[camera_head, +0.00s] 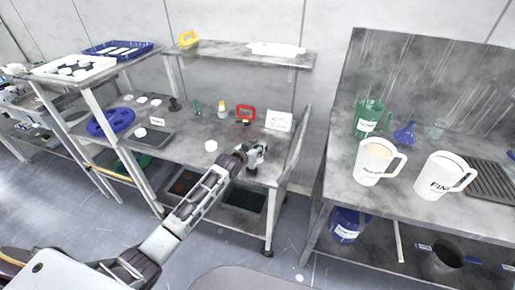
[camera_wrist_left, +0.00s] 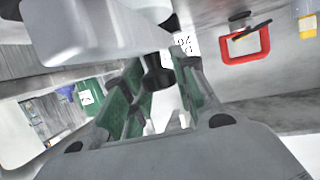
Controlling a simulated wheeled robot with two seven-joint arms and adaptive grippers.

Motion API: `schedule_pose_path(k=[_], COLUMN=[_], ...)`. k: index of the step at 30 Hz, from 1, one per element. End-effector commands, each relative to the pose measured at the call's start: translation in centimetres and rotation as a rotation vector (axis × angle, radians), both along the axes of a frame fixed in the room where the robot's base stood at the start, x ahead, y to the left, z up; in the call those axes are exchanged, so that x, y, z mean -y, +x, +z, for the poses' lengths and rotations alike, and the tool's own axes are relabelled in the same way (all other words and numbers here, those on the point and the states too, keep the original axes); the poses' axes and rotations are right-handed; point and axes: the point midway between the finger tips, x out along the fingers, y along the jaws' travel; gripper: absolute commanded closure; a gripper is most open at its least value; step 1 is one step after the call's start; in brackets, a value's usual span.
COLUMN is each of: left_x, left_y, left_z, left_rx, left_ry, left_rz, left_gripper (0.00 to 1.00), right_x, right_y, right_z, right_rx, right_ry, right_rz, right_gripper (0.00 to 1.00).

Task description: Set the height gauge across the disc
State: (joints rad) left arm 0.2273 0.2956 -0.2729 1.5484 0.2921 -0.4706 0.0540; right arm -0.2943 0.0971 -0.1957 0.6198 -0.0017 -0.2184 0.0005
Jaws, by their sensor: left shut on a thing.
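My left gripper (camera_head: 256,156) is over the front right part of the grey middle bench (camera_head: 215,142). It is shut on a dark thing (camera_wrist_left: 157,78), seen between its green finger pads in the left wrist view; its shape is mostly hidden. I cannot tell which thing is the height gauge. A red frame (camera_head: 245,112) stands towards the back of the bench, behind the gripper and apart from it; it also shows at the upper right of the left wrist view (camera_wrist_left: 246,58). A round blue disc-like piece (camera_head: 110,122) lies at the bench's left. My right gripper is out of view.
A white sign (camera_head: 278,121), bottles (camera_head: 222,108), a black piece (camera_head: 175,104) and a dark flat plate (camera_head: 151,137) are on the bench. A shelf (camera_head: 240,55) hangs above. A right-hand bench holds two white jugs (camera_head: 377,162) and a green jug (camera_head: 370,117).

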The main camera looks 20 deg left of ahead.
Motion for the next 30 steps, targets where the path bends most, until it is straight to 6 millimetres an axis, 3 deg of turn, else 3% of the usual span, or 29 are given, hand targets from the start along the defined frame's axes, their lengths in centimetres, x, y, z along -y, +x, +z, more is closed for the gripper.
schedule_pose_path(k=[23,24,30], left_x=[0.02,0.02,0.02], left_y=[0.03,0.03,0.01], left_z=[-0.29,-0.30,-0.34], left_rx=[0.002,0.002,0.001], left_ry=[0.000,0.000,0.000], left_rz=[0.000,0.000,0.000], left_gripper=[1.00,0.69,0.47], right_x=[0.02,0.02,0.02], right_y=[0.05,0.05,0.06], right_z=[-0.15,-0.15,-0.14], right_rx=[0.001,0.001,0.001], right_ry=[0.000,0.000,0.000], right_rz=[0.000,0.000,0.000], right_gripper=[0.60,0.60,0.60])
